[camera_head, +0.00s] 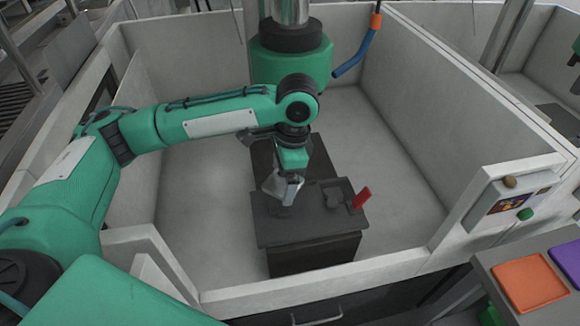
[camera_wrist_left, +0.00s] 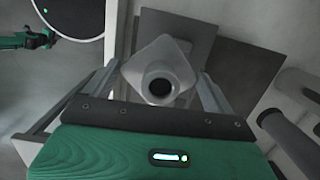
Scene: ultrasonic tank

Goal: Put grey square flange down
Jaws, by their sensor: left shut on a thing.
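The grey square flange (camera_wrist_left: 160,50) is a light grey plate with rounded corners and a dark round hole in a short collar. My left gripper (camera_head: 283,188) is shut on it, and in the left wrist view the flange sits between the two fingers (camera_wrist_left: 158,92). In the head view the gripper points down over the left part of a dark stand (camera_head: 310,258) inside the tank. I cannot tell whether the flange touches the stand's top. My right gripper is not in view.
On the stand's right are a small dark part (camera_head: 333,197) and an upright red piece (camera_head: 361,197). Pale tank walls (camera_head: 400,95) surround the stand. A blue hose (camera_head: 357,55) hangs behind. Orange (camera_head: 530,282) and purple (camera_head: 568,262) pads lie outside at the right. Tank floor around the stand is clear.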

